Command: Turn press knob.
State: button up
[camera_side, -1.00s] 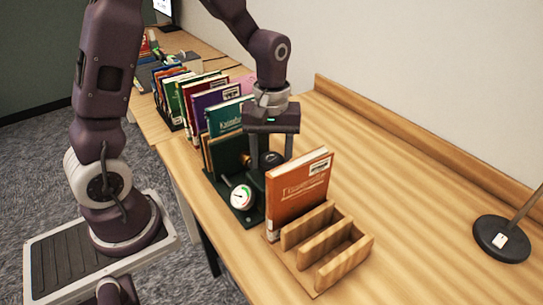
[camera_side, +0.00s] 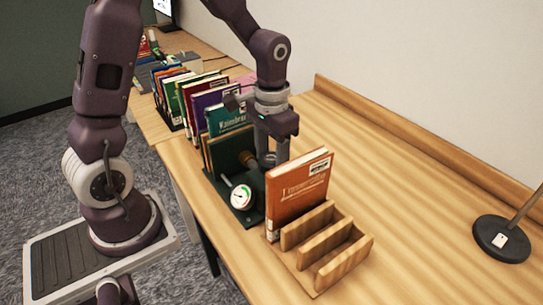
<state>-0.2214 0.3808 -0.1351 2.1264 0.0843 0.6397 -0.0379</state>
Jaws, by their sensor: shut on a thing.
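The dark green press (camera_side: 251,216) stands on the table with a white round gauge (camera_side: 242,196) at its front. A brass-coloured screw (camera_side: 247,158) points toward the dark press knob (camera_side: 268,160). My gripper (camera_side: 273,156) points down with its fingers at the knob and is shut on it. The fingers hide much of the knob. My gripper's body is turned at an angle to the camera.
An orange book (camera_side: 298,190) stands in a wooden slotted rack (camera_side: 338,262) close to the right of the press. A row of books (camera_side: 190,98) stands behind and to the left. A lamp base (camera_side: 502,238) is at the far right. The table between is clear.

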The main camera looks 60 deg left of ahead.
aim_at(271, 158)
jog(key=m, duration=1.1)
jog(key=shift+m, duration=0.4)
dwell(0.3)
jog(key=o, duration=1.3)
jog(key=shift+o, duration=0.2)
notch_tip(271, 158, up, 7)
jog(key=shift+r, duration=0.1)
